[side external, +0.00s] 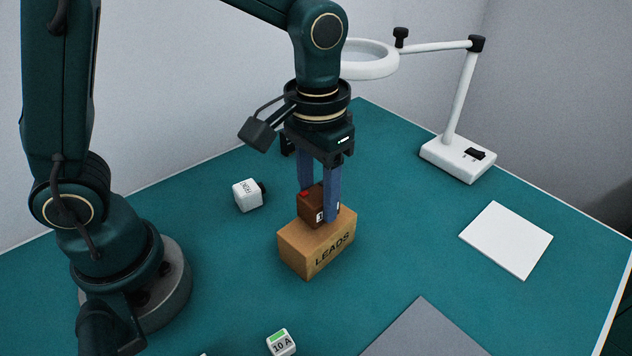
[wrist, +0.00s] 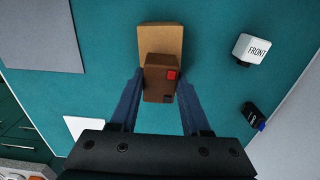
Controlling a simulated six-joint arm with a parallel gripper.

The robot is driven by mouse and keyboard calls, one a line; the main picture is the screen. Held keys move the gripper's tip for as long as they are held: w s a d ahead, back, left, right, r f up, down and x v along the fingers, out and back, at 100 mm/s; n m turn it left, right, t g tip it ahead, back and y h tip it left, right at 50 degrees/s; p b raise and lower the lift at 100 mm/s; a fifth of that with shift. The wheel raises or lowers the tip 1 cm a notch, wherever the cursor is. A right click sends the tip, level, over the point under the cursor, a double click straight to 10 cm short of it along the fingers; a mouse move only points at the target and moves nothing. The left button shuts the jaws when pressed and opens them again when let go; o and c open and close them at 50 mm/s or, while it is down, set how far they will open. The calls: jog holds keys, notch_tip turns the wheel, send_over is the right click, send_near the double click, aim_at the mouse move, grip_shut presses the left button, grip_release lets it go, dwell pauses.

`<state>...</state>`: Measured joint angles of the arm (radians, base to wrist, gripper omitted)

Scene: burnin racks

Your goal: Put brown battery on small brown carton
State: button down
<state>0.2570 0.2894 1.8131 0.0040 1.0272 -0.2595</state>
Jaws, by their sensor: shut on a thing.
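The brown battery (side external: 311,207) is a small dark brown block with a red patch on top. It is between the two blue fingers of my gripper (side external: 320,208), which is shut on it. In the wrist view the battery (wrist: 160,77) sits between the fingertips of my gripper (wrist: 160,88). The small brown carton (side external: 318,247), marked LEADS, stands on the teal table directly below the battery. The carton also shows in the wrist view (wrist: 160,38), partly covered by the battery. I cannot tell whether the battery's underside touches the carton's top.
A white block (side external: 247,195) stands left of the carton. A white block marked 10 A (side external: 281,342) is near the front edge. A white magnifier lamp base (side external: 458,158), a white sheet (side external: 506,239) and a grey mat (side external: 424,335) lie to the right.

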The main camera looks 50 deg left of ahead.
jog(key=shift+f, duration=0.8)
jog(key=shift+f, duration=0.15)
jog(key=shift+c, duration=1.8)
grip_release()
